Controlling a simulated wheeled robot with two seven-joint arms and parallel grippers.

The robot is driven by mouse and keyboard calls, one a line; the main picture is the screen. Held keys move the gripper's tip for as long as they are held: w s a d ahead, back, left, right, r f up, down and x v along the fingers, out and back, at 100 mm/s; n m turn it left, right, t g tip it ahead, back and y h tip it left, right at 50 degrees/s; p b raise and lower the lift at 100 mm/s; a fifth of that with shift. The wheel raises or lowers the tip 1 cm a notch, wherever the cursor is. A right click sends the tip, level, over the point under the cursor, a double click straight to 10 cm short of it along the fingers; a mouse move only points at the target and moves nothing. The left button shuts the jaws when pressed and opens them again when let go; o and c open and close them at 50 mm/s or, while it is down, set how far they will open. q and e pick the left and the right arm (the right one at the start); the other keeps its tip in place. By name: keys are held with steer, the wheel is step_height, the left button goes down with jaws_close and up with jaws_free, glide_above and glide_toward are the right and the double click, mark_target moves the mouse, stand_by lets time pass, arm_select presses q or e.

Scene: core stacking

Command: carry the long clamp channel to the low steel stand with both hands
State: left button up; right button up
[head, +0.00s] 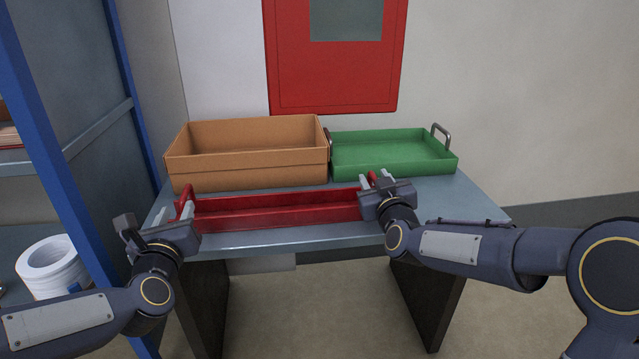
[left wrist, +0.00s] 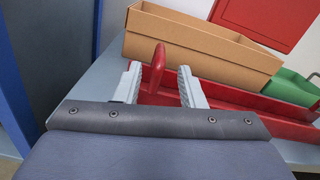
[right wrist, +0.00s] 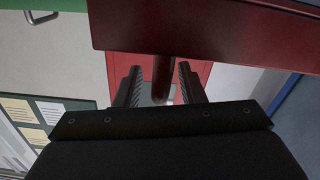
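The long clamp channel (head: 280,214) is a red trough with a raised handle at each end, lying along the front of a grey table. My left gripper (head: 187,211) is at its left end. In the left wrist view the red handle (left wrist: 155,70) stands between the open fingers, with gaps on both sides. My right gripper (head: 374,182) is at the right end. In the right wrist view a handle bar (right wrist: 162,78) lies between the open fingers, beneath the channel's dark red side (right wrist: 200,28). I cannot identify a separate low steel stand.
An orange-brown box (head: 245,166) and a green tray (head: 392,155) with metal handles stand close behind the channel on the table (head: 450,200). A blue-framed shelf (head: 50,150) stands at left, with a white roll (head: 52,268) on it. Floor (head: 320,310) shows in front.

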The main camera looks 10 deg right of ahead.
steer(key=shift+s, duration=0.2)
arm_select(q)
steer(key=s, duration=0.3)
steer(key=shift+s, duration=0.25)
arm_select(e)
steer(key=s, duration=1.1)
steer(key=shift+s+d, duration=0.2)
steer(key=shift+s, duration=0.15)
